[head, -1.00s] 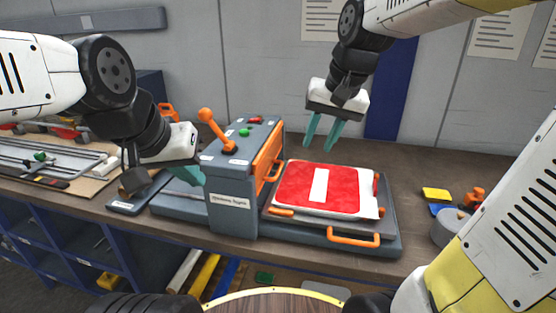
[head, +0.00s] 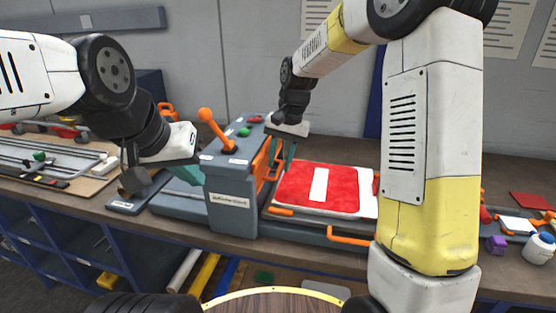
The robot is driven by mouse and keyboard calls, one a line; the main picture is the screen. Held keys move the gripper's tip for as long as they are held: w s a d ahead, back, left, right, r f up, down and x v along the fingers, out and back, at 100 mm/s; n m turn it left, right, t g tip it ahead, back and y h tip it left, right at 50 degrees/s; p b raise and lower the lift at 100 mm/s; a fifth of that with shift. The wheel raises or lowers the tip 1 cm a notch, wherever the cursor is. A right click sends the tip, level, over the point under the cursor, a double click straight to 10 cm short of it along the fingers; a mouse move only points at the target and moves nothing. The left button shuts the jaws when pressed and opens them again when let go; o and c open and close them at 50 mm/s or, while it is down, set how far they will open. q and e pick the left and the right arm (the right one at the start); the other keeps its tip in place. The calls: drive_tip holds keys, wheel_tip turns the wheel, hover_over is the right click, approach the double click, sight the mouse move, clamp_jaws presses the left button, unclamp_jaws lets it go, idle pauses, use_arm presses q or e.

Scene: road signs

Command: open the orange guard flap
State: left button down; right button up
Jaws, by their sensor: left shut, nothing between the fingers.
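The orange guard flap (head: 261,164) is on the right face of the grey machine housing (head: 232,212), facing the red sign plate (head: 320,186) with its white bar. My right gripper (head: 281,163) points down at the flap and overlaps its far part. Its teal fingers are partly hidden among the orange parts, so I cannot tell whether they touch or grip the flap. How far the flap stands open is unclear. My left gripper (head: 190,175) is shut and empty, left of the housing.
An orange lever (head: 216,130), a green button (head: 244,131) and a red button (head: 255,118) sit on top of the housing. My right forearm covers the right part of the press bed.

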drive_tip(key=shift+a+f, duration=0.1)
drive_tip(key=shift+f, duration=0.65)
clamp_jaws()
idle(0.9)
